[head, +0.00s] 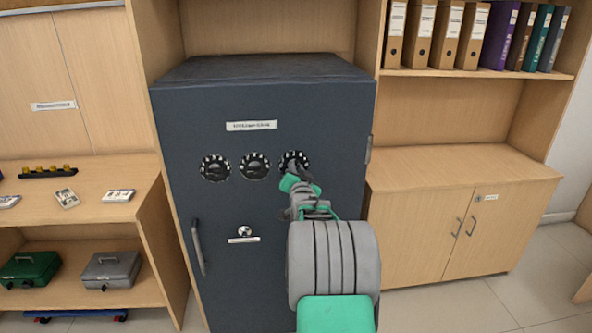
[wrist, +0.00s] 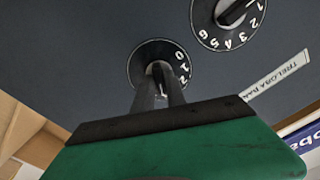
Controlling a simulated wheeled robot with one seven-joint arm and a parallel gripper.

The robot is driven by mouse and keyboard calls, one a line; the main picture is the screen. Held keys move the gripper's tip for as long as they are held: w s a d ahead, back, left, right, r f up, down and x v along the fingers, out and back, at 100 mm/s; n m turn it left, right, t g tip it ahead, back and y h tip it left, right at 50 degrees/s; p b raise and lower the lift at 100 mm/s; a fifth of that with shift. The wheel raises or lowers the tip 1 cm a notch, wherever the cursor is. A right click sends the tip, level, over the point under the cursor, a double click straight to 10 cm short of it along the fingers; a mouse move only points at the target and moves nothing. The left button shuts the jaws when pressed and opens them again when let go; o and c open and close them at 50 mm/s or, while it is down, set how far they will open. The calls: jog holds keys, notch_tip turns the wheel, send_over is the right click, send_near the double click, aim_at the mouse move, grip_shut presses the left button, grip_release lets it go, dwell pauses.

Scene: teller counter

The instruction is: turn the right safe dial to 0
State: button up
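The right safe dial (head: 294,160) is the rightmost of three black dials with white marks on the dark grey safe front. In the wrist view this dial (wrist: 150,56) shows the figures 0, 1 and 2 at its right edge; the rest is hidden or too small to read. My gripper (head: 291,174) is at this dial and covers its lower part. In the wrist view the two fingers of my gripper (wrist: 158,76) sit close together on either side of the knob and look shut on it. Which figure the knob points to is unclear.
The middle dial (head: 255,166) and left dial (head: 215,167) sit beside it. Below are a keyhole plate (head: 243,239) and a long handle (head: 198,247). A label (head: 251,126) is above the dials. A wooden cabinet (head: 420,235) stands close on the right, shelves on the left.

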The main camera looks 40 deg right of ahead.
grip_shut()
jog(key=shift+f+n+b, duration=0.15)
jog(key=shift+n+b, duration=0.15)
jog(key=shift+b, duration=0.45)
jog(key=shift+w+a+f+n+b, duration=0.1)
jog(key=shift+a+n+b, duration=0.05)
jog(key=shift+n+b, duration=3.65)
jog(key=shift+w+a+r+n+b, duration=0.1)
jog(key=shift+n+b, duration=3.5)
jog(key=shift+n, duration=0.4)
jog(key=shift+w+a+f+n+b, duration=0.1)
jog(key=shift+a+n+b, duration=0.05)
jog(key=shift+n+b, duration=3.65)
